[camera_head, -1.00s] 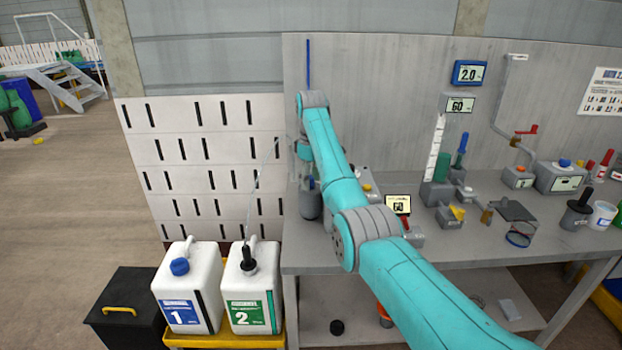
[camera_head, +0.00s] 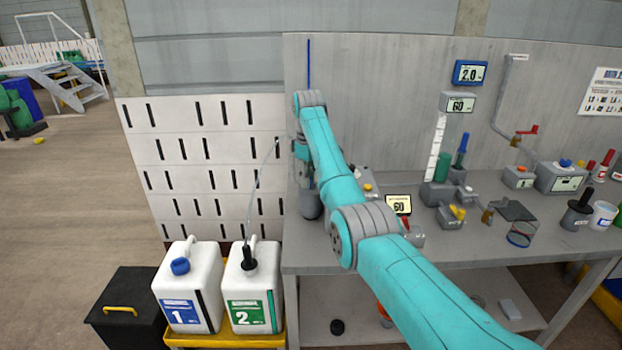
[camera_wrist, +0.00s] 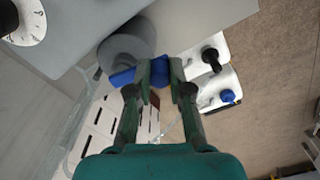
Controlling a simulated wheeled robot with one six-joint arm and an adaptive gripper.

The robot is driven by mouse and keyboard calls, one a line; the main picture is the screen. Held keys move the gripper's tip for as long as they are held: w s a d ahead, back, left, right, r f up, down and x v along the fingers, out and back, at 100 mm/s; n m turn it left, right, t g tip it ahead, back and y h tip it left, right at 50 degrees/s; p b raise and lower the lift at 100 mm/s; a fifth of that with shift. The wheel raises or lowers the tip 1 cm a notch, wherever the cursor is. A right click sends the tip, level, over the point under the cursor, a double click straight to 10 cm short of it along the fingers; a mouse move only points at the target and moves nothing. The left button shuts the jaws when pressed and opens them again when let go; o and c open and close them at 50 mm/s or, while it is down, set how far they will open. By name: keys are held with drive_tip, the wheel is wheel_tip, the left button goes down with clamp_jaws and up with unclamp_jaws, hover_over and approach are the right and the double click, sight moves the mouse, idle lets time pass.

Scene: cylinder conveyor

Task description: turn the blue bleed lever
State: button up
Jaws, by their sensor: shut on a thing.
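In the wrist view the blue bleed lever (camera_wrist: 122,77) lies beside a grey round body (camera_wrist: 126,48). My gripper (camera_wrist: 161,76) is shut on the lever's blue end, with one finger on each side. In the head view the grey round body (camera_head: 310,203) stands at the bench's left end, partly behind my arm. My gripper and the lever are mostly hidden there by my wrist, so the lever's exact angle cannot be told.
White canisters 1 (camera_head: 187,285) and 2 (camera_head: 248,285) stand in a yellow tray (camera_head: 222,340) left of the bench (camera_head: 440,258). A thin tube (camera_head: 259,180) rises from canister 2. A small display (camera_head: 398,205) and several devices occupy the bench to the right.

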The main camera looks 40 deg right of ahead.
drive_tip(key=shift+w+a, duration=0.15)
drive_tip(key=shift+a, duration=0.05)
drive_tip(key=shift+w+a, duration=0.4)
drive_tip(key=shift+w, duration=0.25)
drive_tip(key=shift+w+a+f, duration=0.1)
drive_tip(key=shift+w+a, duration=0.15)
drive_tip(key=shift+w, duration=0.35)
drive_tip(key=o, duration=1.8)
drive_tip(key=shift+r, duration=0.2)
